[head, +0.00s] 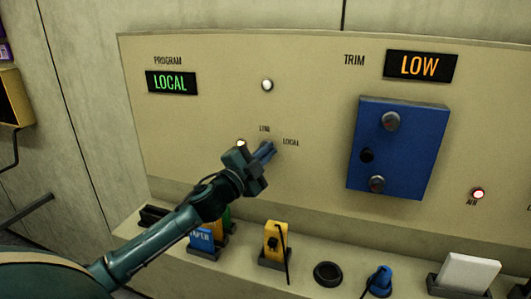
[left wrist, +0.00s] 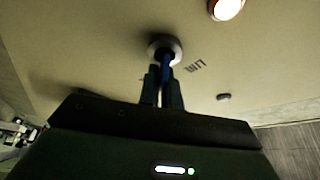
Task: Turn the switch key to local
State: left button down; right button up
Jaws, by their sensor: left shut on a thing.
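The switch key (left wrist: 165,68) is blue and sits in a round collar (left wrist: 165,47) on the beige panel, as the left wrist view shows. My left gripper (head: 265,152) is shut on the key; its fingers also show in the left wrist view (left wrist: 163,85). In the head view the gripper hides most of the key and its collar. The LINE label (head: 265,128) is above the switch and the LOCAL label (head: 291,142) is to its right. The PROGRAM display (head: 171,83) reads LOCAL in green. My right gripper is not in view.
A blue box (head: 398,148) with dark knobs juts from the panel at right. The TRIM display (head: 421,66) reads LOW. A lit lamp (head: 241,143) is close beside my gripper. On the ledge below stand a yellow block (head: 276,240), a blue plug (head: 381,280) and a white block (head: 468,273).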

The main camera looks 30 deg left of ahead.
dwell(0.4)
pick_arm(q)
jog(key=c, duration=1.6)
grip_release()
jog(key=shift+s+f, duration=0.3)
jog(key=shift+s, duration=0.25)
jog(key=b+v, duration=0.3)
jog(key=v, duration=0.9)
jog(key=shift+r+b, duration=0.15)
jog(key=shift+b, duration=0.15)
